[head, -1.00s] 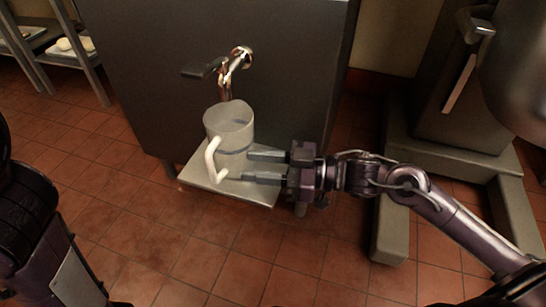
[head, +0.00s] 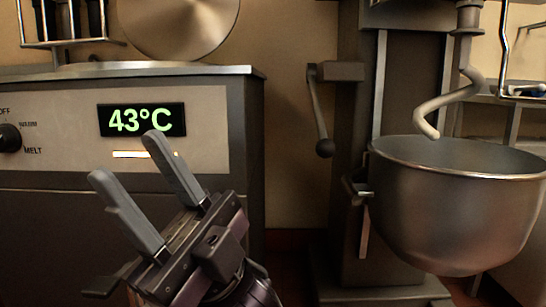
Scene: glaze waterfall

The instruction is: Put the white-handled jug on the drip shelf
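My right gripper (head: 122,158) is raised in front of the dark machine at the lower left of the head view. Its two grey fingers point up and to the left, spread apart with nothing between them. The white-handled jug and the drip shelf are both outside the current view. In the earlier frame the jug stood on the shelf under the tap. My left gripper is not in view.
The machine's front panel (head: 60,150) has a knob (head: 9,138) and a display (head: 142,119) reading 43°C. At right stands a mixer with a large metal bowl (head: 455,215), a dough hook (head: 440,105) and a side lever (head: 320,115).

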